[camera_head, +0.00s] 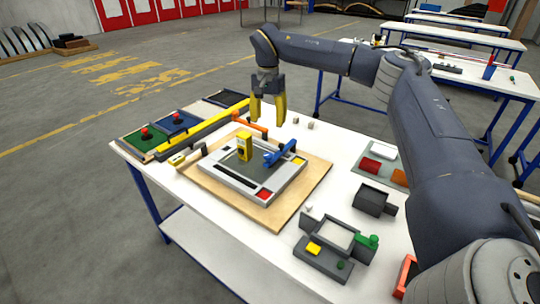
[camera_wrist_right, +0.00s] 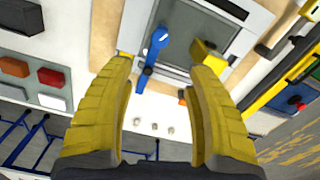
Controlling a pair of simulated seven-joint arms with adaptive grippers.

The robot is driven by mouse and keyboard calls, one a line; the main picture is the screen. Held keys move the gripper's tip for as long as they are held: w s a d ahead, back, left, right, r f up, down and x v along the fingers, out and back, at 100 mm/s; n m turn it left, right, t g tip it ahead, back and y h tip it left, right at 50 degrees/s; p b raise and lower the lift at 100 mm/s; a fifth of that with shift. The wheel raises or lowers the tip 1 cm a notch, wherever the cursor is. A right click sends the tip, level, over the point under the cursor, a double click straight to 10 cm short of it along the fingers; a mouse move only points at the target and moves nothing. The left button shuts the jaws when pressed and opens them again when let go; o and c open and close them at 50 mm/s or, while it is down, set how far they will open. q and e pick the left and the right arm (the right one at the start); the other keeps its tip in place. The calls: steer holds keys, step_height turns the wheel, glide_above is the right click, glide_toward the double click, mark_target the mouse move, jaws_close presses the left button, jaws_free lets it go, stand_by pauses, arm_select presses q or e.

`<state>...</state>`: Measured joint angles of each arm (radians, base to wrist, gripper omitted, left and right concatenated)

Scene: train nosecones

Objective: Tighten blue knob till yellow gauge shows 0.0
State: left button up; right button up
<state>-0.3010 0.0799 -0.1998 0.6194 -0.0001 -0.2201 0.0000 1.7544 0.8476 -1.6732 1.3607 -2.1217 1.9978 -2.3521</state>
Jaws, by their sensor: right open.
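The blue knob (camera_head: 280,153) is a long blue handle on the right side of a grey frame (camera_head: 228,179), which lies on a wooden board (camera_head: 310,180). The yellow gauge (camera_head: 245,146) stands upright on the frame, left of the knob; its reading is too small to tell. My right gripper (camera_head: 267,112) is open and empty, raised above the table's far side, beyond the knob. In the right wrist view, the blue knob (camera_wrist_right: 155,45) and the yellow gauge (camera_wrist_right: 203,50) show beyond and between the open yellow fingers (camera_wrist_right: 168,62). My left gripper is out of view.
A long yellow bar (camera_head: 205,127) and panels with red buttons (camera_head: 145,131) lie at the left. An orange part (camera_head: 250,124) is near the gripper. Grey fixtures (camera_head: 335,240) and a tray of coloured blocks (camera_head: 372,165) occupy the right. Small cubes (camera_head: 310,126) lie at the far edge.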

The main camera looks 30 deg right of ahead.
mark_target(268, 155)
step_height(268, 155, down, 15)
stand_by(0.5)
jaws_close()
stand_by(0.5)
